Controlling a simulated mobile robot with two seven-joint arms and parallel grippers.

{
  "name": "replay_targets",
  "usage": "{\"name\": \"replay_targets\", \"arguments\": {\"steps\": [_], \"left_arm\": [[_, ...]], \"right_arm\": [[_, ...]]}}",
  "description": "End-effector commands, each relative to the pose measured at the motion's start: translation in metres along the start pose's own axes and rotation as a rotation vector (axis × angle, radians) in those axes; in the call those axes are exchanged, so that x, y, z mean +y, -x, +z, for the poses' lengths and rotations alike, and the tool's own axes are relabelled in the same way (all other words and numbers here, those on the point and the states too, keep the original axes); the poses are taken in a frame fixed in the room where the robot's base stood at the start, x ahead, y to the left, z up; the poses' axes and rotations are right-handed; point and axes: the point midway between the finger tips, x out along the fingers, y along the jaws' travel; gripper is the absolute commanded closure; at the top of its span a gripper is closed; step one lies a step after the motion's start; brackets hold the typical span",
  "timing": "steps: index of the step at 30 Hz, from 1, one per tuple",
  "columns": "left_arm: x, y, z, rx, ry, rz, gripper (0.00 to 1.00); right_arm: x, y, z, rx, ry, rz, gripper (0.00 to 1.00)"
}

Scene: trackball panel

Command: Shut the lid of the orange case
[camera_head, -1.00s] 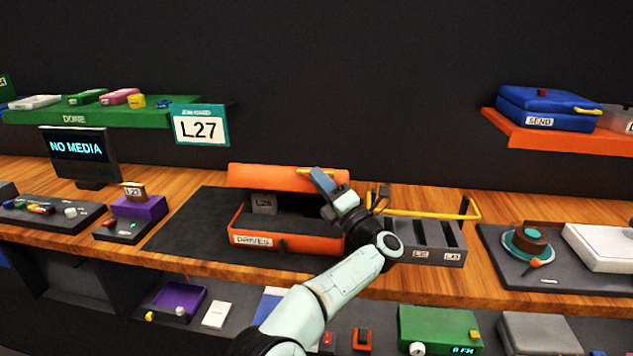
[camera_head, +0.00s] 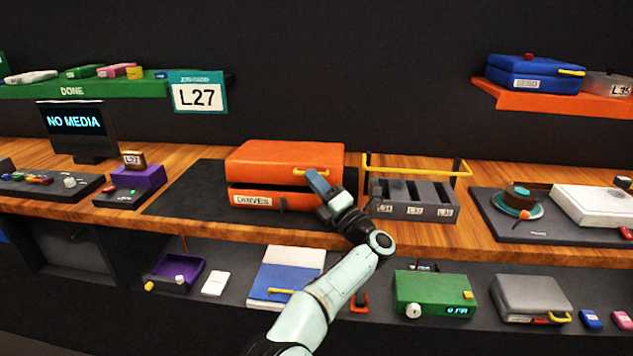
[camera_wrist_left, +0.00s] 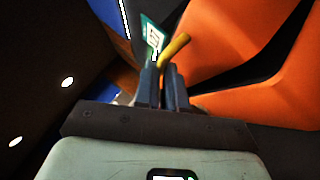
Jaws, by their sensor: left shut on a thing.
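The orange case (camera_head: 285,201) stands on a dark mat, with a label reading DRIVES on its front. Its orange lid (camera_head: 275,156) is tilted down over it, and a dark gap shows between lid and base at the front. My left gripper (camera_head: 318,183) is at the lid's front right and is shut on the yellow lid handle (camera_head: 303,171). In the left wrist view the yellow handle (camera_wrist_left: 176,48) sits between the fingers (camera_wrist_left: 162,84), with the lid (camera_wrist_left: 225,30) and base (camera_wrist_left: 270,103) apart by a dark wedge. The case's inside is mostly hidden.
A grey slotted rack (camera_head: 412,199) with a yellow rail (camera_head: 415,170) stands just right of my gripper. A purple block (camera_head: 138,176) stands left of the mat (camera_head: 190,205). The mat is clear left of the case. A lower shelf holds a green radio (camera_head: 435,292).

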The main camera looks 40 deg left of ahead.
Motion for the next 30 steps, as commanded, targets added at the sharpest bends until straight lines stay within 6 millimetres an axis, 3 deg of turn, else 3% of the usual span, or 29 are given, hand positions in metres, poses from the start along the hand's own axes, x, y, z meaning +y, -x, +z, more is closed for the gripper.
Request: {"name": "replay_targets", "arguments": {"steps": [1, 11, 12, 13, 22, 26, 30], "left_arm": [[-0.007, 0.001, 0.0, -0.006, -0.008, -0.011, 1.0], [-0.006, 0.0, 0.0, -0.005, -0.006, -0.01, 1.0], [-0.006, 0.0, 0.0, -0.005, -0.006, -0.01, 0.83], [-0.005, 0.0, 0.0, -0.005, -0.006, -0.01, 0.79], [-0.003, 0.003, 0.0, -0.004, -0.002, -0.005, 0.79], [-0.002, 0.016, 0.001, -0.006, -0.002, -0.006, 0.79], [-0.002, 0.044, 0.002, -0.008, -0.002, -0.007, 0.79]], "right_arm": [[0.001, -0.001, 0.001, -0.003, -0.001, 0.002, 0.0], [0.001, -0.001, 0.002, -0.006, -0.002, 0.002, 0.0], [0.001, -0.001, 0.002, -0.006, -0.002, 0.002, 0.0], [0.001, -0.001, 0.002, -0.006, -0.002, 0.002, 0.0], [0.001, -0.001, 0.002, -0.006, -0.002, 0.002, 0.0], [0.002, -0.002, 0.003, -0.011, -0.003, 0.004, 0.0], [0.004, -0.003, 0.005, -0.016, -0.004, 0.007, 0.0]]}}
